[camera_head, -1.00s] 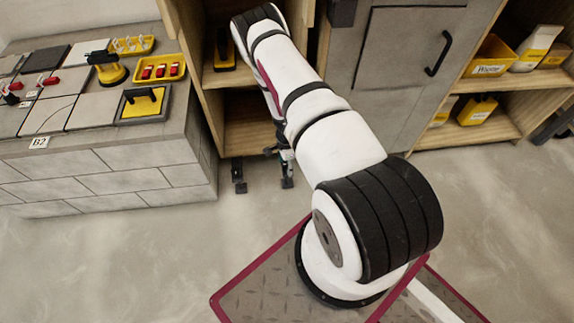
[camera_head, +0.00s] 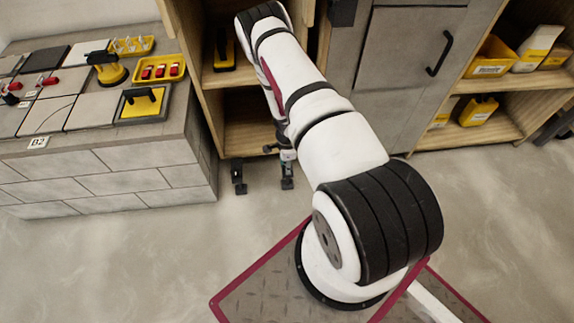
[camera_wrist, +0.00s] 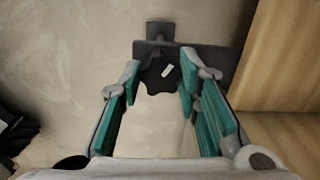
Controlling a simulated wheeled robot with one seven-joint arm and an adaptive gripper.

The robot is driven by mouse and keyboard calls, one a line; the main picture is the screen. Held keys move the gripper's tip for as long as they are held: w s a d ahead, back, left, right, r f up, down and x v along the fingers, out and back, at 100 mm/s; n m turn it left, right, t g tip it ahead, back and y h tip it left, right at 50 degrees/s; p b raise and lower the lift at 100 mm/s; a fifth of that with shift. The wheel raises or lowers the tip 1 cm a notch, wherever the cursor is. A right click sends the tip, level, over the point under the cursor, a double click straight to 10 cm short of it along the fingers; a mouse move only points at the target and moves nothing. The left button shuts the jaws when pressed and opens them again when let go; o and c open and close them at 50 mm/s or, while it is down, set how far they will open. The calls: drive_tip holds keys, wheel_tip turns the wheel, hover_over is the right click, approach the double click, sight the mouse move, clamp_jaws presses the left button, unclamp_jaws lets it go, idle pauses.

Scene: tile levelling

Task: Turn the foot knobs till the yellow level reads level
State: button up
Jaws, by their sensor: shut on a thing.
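In the wrist view a black lobed foot knob (camera_wrist: 152,80) with a white mark sits between the teal-padded fingers of my gripper (camera_wrist: 160,73). The gripper is shut on this knob, with a fingertip at each side. The white mark slants up to the right. A black foot bracket (camera_wrist: 158,31) lies just beyond the knob. In the head view my gripper (camera_head: 287,157) is low in front of the wooden cabinet, at the right one of two dark feet. The left foot (camera_head: 239,180) stands apart from it. I cannot make out the yellow level's reading in either view.
A wooden cabinet side (camera_wrist: 281,55) rises close to the right of my gripper in the wrist view. A tiled block (camera_head: 110,170) with tools and yellow trays stands at the left. Shelves with yellow bins (camera_head: 478,110) are at the right. The floor in front is clear.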

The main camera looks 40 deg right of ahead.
drive_tip(key=o, duration=1.1)
drive_tip(key=shift+o, duration=0.2)
drive_tip(key=shift+r, duration=0.1)
wheel_tip(320, 180, up, 12)
